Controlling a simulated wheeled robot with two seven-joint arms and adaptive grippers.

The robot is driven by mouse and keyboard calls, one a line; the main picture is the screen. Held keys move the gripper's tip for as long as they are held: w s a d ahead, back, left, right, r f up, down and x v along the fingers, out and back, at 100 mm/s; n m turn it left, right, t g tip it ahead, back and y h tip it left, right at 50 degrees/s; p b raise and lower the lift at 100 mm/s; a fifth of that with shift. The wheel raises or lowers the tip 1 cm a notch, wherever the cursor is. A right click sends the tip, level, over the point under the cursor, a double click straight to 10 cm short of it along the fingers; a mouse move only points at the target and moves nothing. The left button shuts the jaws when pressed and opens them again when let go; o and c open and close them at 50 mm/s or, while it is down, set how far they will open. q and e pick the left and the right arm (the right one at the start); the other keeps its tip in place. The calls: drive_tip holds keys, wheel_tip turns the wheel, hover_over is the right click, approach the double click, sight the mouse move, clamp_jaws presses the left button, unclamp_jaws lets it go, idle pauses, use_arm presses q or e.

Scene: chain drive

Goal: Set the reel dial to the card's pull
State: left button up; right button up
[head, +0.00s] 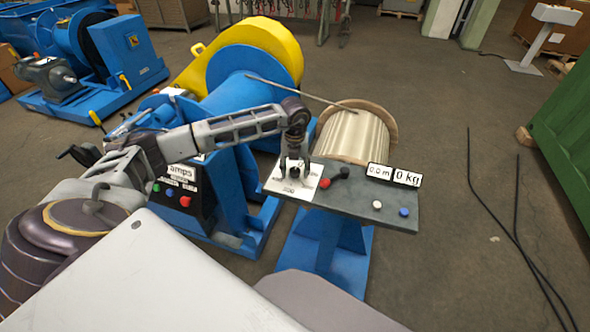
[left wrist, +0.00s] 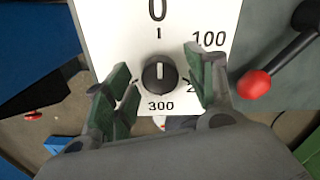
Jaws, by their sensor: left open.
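In the left wrist view the reel dial is a black round knob (left wrist: 159,75) with a white pointer mark, which points up toward 0. It sits on a white scale plate (left wrist: 105,30) printed 0, 100 and 300; another number at the right is partly covered by a finger. In the head view the plate (head: 277,184) lies on the grey panel. My left gripper (head: 293,174) is over it, pointing down. Its fingers stand open on either side of the knob, seemingly apart from it. I cannot make out the card with the pull. My right gripper is not in view.
A red-knobbed lever (left wrist: 254,84) is close to the right of the plate. The panel (head: 345,205) also carries a white button (head: 378,205), a blue button (head: 404,212) and displays reading 0.0 m and 0 kg (head: 406,177). A metal drum (head: 352,137) stands behind. Floor at right is mostly clear.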

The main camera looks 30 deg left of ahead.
use_arm(q)
drive_tip(key=shift+f, duration=0.25)
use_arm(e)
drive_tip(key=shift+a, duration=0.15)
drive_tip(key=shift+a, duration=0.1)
use_arm(q)
drive_tip(key=c, duration=1)
drive_tip(key=shift+c, duration=0.2)
